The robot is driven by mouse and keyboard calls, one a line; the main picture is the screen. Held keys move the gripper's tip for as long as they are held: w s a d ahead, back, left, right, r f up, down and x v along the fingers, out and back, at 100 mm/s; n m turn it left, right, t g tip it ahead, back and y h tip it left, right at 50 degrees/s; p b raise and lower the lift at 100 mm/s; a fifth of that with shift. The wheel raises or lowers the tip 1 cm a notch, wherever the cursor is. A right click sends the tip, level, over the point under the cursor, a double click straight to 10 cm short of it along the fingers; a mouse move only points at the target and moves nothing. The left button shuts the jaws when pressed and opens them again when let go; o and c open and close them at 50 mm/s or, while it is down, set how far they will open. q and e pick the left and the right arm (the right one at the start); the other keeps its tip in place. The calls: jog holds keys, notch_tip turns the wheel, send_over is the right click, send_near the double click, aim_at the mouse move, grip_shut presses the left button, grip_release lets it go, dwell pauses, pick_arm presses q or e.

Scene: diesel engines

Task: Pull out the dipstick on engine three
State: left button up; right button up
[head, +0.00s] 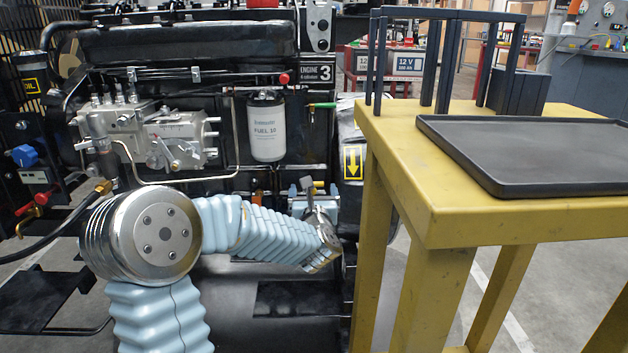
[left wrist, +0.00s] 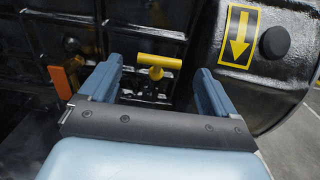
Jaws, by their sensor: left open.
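Engine three (head: 200,60), a black diesel engine labelled "ENGINE 3", fills the left and middle of the head view. A yellow T-shaped handle, which looks like the dipstick's (left wrist: 158,61), stands out from its dark side in the left wrist view. My left gripper (head: 314,190) is low at the engine's right end in the head view. In the left wrist view the left gripper (left wrist: 160,78) is open, its two blue fingers on either side of the handle with gaps to both. How deep the handle lies between them I cannot tell. My right gripper is not in view.
A yellow table (head: 455,215) with a black tray (head: 470,165) stands close on the right. A white fuel filter (head: 266,128) is above my left forearm. An orange part (left wrist: 64,82) is left of the fingers, and a rounded black housing with a yellow arrow label (left wrist: 239,36) is right.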

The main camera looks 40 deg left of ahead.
pick_arm(q)
jog(key=x, duration=0.6)
jog(key=shift+w+a, duration=0.2)
jog(key=shift+w, duration=0.1)
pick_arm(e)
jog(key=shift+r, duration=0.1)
pick_arm(q)
jog(key=shift+c, duration=0.4)
